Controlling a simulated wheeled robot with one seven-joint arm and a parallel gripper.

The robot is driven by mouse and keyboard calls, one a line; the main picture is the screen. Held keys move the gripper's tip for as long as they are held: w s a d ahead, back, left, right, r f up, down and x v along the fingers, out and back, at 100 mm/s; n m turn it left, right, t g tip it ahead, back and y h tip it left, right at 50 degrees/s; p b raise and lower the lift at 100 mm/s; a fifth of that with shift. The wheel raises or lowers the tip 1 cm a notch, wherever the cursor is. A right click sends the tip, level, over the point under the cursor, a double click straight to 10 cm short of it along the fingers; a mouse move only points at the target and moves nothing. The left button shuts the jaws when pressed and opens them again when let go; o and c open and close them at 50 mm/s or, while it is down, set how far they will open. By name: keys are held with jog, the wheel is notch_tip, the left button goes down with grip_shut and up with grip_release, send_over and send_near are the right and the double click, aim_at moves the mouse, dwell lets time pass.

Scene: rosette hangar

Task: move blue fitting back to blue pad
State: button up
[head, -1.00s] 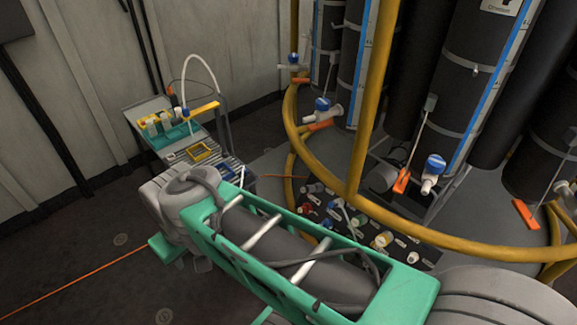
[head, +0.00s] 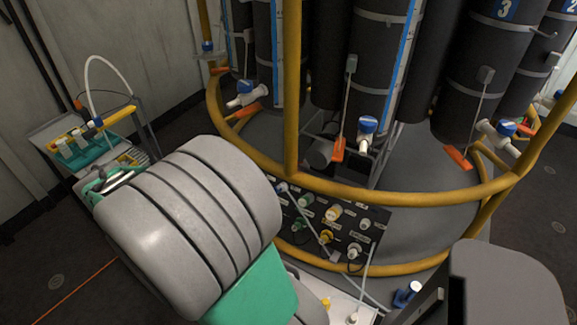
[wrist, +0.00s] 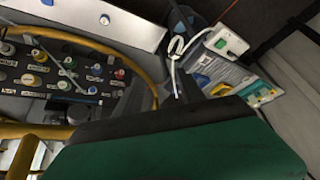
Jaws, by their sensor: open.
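A blue-capped fitting (head: 407,293) shows at the lower right of the head view, beside a pale ledge; I cannot tell whether it is the task's blue fitting. I cannot make out the blue pad for certain; the cart is small and partly covered by my arm in the head view. My arm's grey banded joint fills the head view's middle left, and a green and dark part of mine blocks the wrist view's lower middle.
A yellow rail (head: 398,197) curves around black cylinders with blue valves and orange handles. A dark panel (head: 318,222) with several coloured fittings lies below it. The cart (head: 62,150) with a white hose stands at the left wall. Open dark floor (head: 60,235) lies before it.

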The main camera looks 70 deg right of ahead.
jog(key=s+d+f+m+g+h+b, duration=0.1)
jog(key=s+d+f+m+h+b, duration=0.1)
jog(key=d+f+m, duration=0.45)
jog(key=s+d+f+m+g+h+b, duration=0.1)
jog(key=d+f, duration=0.3)
jog(key=d, duration=0.6)
jog(key=s+d+f+m+g+h+b, duration=0.3)
jog(key=s+d+f+m, duration=0.3)
jog(key=s+d+f, duration=0.4)
jog(key=s+d+h+b, duration=0.1)
jog(key=d, duration=0.3)
jog(key=shift+s+f, duration=0.15)
jog(key=shift+f, duration=0.05)
jog(key=shift+f+m, duration=0.1)
jog(key=shift+m, duration=0.15)
jog(key=b+x, duration=0.5)
jog(key=x, duration=0.2)
jog(key=shift+s+d+f, duration=0.1)
jog(key=shift+d+f, duration=0.1)
jog(key=shift+f, duration=0.15)
jog(key=shift+d+b, duration=0.4)
jog(key=shift+d, duration=0.2)
jog(key=shift+f+b, duration=0.1)
jog(key=shift+b, duration=0.5)
jog(key=shift+c, duration=0.3)
